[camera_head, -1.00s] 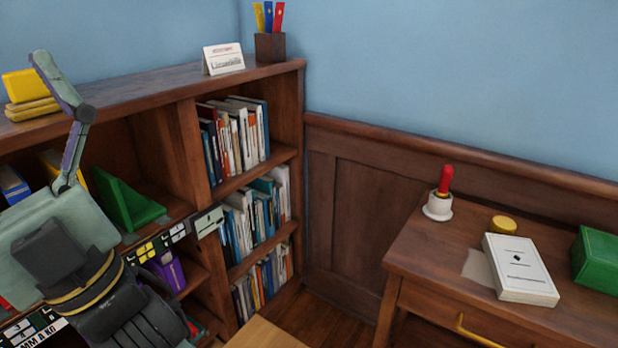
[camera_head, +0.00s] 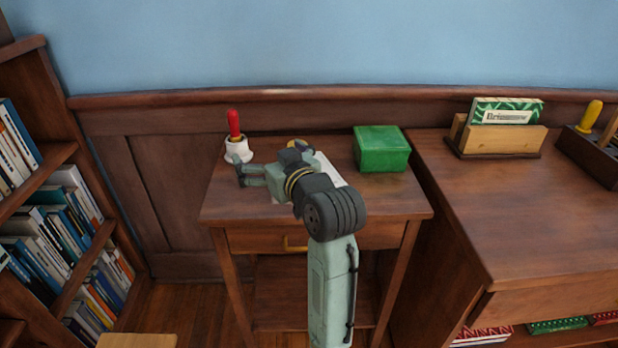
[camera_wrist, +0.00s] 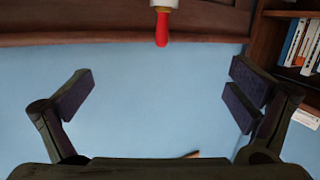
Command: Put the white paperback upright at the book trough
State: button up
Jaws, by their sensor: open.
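The white paperback (camera_head: 329,168) lies on the small wooden table (camera_head: 385,201), mostly hidden behind my arm in the head view; only a strip of it shows.
A white bell with a red handle (camera_head: 235,135) stands close to my fingertips; its handle (camera_wrist: 162,28) also shows in the wrist view. A green box (camera_head: 381,150) is at the table's back right. A bookcase (camera_head: 60,200) is at left. The right desk's front (camera_head: 530,230) is clear.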

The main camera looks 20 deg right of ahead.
aim_at(338, 181)
jog(key=s+d+f, duration=0.1)
jog(key=d+f, duration=0.1)
jog(key=d, duration=0.1)
jog(key=s+d+f+m+g+h, duration=0.1)
jog(key=s+d+f, duration=0.1)
jog(key=d, duration=0.2)
jog(key=s+d+f+m+g+h, duration=0.1)
jog(key=s+d+f, duration=0.1)
jog(key=d, duration=0.2)
jog(key=shift+s, duration=0.25)
jog(key=shift+g, duration=0.3)
jog(key=x, duration=0.4)
jog(key=shift+w+d+f+p, duration=0.25)
jog(key=shift+d+f+p, duration=0.1)
jog(key=shift+f, duration=0.1)
jog(key=p+x, duration=0.1)
jog(key=x, duration=0.4)
jog(key=shift+w+d, duration=0.15)
jog(key=shift+w, duration=0.25)
jog(key=c, duration=1.3)
